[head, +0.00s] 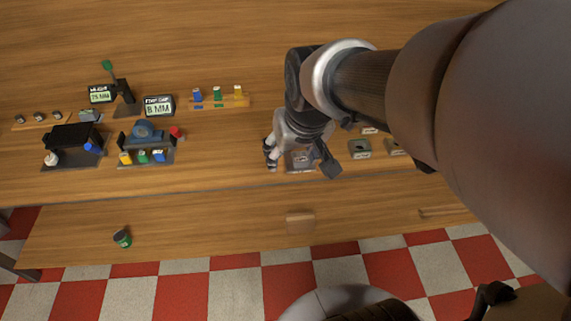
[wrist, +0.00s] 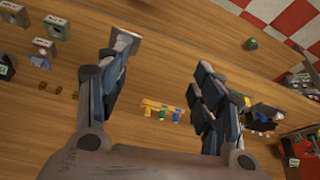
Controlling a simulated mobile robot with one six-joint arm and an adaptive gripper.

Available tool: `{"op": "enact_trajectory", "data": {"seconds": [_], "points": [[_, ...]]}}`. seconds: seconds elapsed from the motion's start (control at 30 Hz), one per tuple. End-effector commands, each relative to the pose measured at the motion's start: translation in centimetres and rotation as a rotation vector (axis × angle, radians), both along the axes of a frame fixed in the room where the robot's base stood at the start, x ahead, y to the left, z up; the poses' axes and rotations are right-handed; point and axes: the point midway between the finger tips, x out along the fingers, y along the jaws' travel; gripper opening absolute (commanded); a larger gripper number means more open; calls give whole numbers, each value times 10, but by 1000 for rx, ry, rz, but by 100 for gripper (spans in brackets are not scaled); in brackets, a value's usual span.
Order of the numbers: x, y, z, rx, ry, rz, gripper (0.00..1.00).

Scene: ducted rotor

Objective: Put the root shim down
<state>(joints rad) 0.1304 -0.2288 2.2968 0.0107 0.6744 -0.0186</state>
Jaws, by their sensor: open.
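My gripper (head: 299,162) is open over the bench, with its two fingers spread. In the wrist view the fingers stand well apart (wrist: 158,70), and I see nothing held between them. A small grey tray (head: 300,162) lies under the gripper, partly hidden by it. I cannot tell for sure which piece is the root shim. Small blue, green and yellow pieces stand on a wooden rack (head: 243,102); the rack also shows in the wrist view (wrist: 150,104). Yellow, green and blue pieces also sit in a dark fixture (head: 145,158) at the left.
Small grey boxes (head: 360,148) stand right of the gripper. A sign reading 8 MM (head: 159,106), another display (head: 101,94) and a black device (head: 72,136) stand at the left. The wood between rack and gripper is bare.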

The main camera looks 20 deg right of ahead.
Motion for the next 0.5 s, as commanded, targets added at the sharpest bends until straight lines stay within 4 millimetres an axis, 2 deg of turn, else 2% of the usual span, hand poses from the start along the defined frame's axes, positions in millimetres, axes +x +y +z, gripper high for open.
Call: {"op": "enact_trajectory", "data": {"seconds": [0.03, 0.2, 0.33, 0.5], "points": [[-24, 11, 11, -2, -11, 23, 61], [-94, 33, 22, -4, -11, 78, 61], [-127, 41, 20, -4, -11, 104, 61], [-144, 44, 18, -4, -9, 116, 61]]}}
